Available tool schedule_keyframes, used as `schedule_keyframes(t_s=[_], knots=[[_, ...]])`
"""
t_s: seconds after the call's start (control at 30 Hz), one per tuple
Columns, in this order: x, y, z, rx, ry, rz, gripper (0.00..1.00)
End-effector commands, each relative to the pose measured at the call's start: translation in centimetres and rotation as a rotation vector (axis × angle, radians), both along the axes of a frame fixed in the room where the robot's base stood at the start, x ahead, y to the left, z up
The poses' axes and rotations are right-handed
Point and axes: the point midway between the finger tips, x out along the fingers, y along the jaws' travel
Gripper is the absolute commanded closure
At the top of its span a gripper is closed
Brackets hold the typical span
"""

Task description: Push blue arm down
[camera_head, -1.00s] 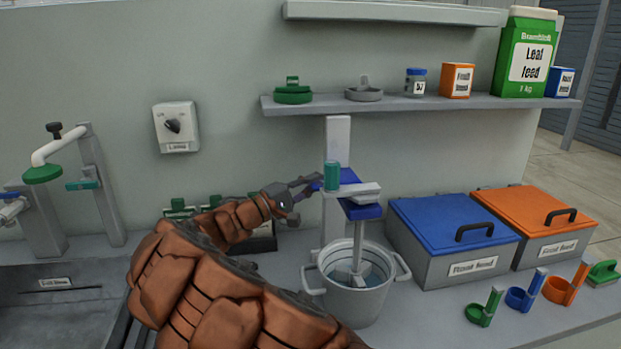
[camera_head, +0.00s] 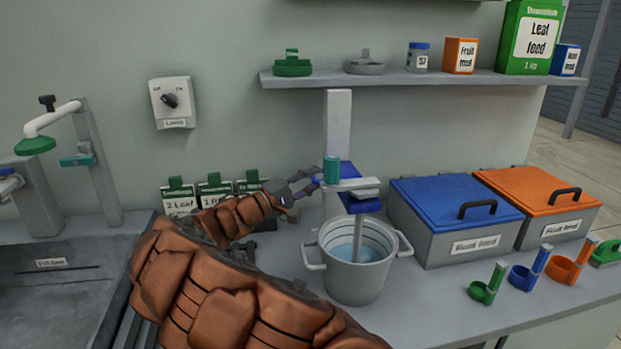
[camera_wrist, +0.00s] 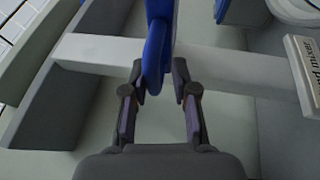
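The blue arm (camera_head: 317,181) juts left from the mixer's white post (camera_head: 337,120), below the shelf. My gripper (camera_head: 308,181) is at its left end, with one finger above and one below it in the head view. In the wrist view the blue arm (camera_wrist: 157,45) runs between the two fingertips (camera_wrist: 158,75), which close on its sides. The paddle is not visible.
Bins with blue (camera_head: 455,205) and orange (camera_head: 537,190) lids stand to the right, with small scoops (camera_head: 487,284) before them. A shelf (camera_head: 390,77) with caps and packages hangs above. Seed packets (camera_head: 214,190) stand behind my arm; a sink (camera_head: 60,285) is left.

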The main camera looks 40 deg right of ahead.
Motion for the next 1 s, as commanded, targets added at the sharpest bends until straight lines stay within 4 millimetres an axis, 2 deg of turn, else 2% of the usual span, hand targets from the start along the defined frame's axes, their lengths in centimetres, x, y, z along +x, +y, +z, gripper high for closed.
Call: schedule_keyframes(t_s=[0.03,0.13,0.47,1.0], knots=[[0.0,0.0,-0.1,0.001,0.000,0.001,0.70],[0.0,0.0,0.0,-0.001,0.000,0.000,0.61],[0.0,0.2,0.2,-0.004,-0.001,0.000,0.61],[0.6,6.8,-1.1,-0.003,-0.002,0.002,0.61]])
